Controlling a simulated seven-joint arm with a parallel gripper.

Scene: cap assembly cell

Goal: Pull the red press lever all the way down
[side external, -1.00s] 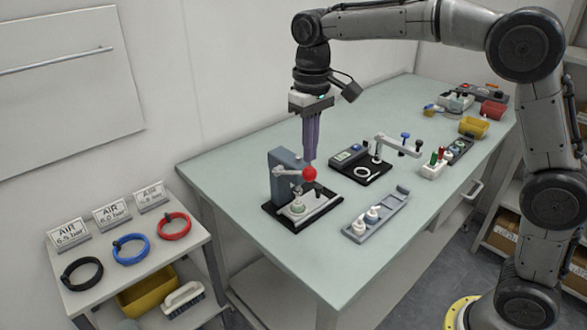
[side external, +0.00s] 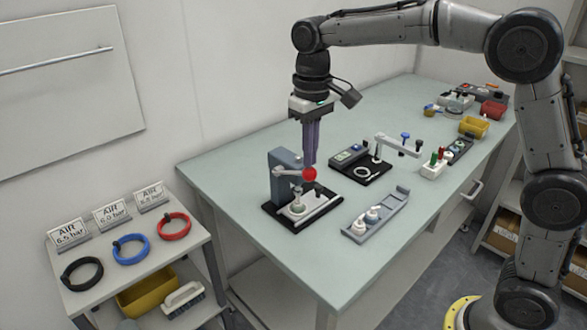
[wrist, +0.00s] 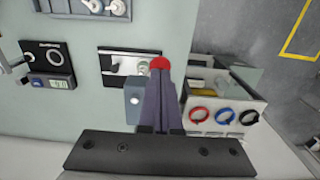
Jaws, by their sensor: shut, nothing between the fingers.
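The press (side external: 281,177) is a grey-blue upright on a black base near the table's left end. Its lever ends in a red ball knob (side external: 309,174), at about the height of the upright's middle. My gripper (side external: 308,163) points straight down with its long purple fingers shut and empty. The fingertips are right at the top of the red knob in the side view; whether they touch it I cannot tell. In the wrist view the red knob (wrist: 160,63) shows just beyond the fingertips (wrist: 160,75), which partly cover it. White fittings sit on the press base plate (side external: 318,203).
A grey tray with white caps (side external: 377,215) lies right of the press. A side cart (side external: 105,245) holds coloured hose rings. The front table area is clear.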

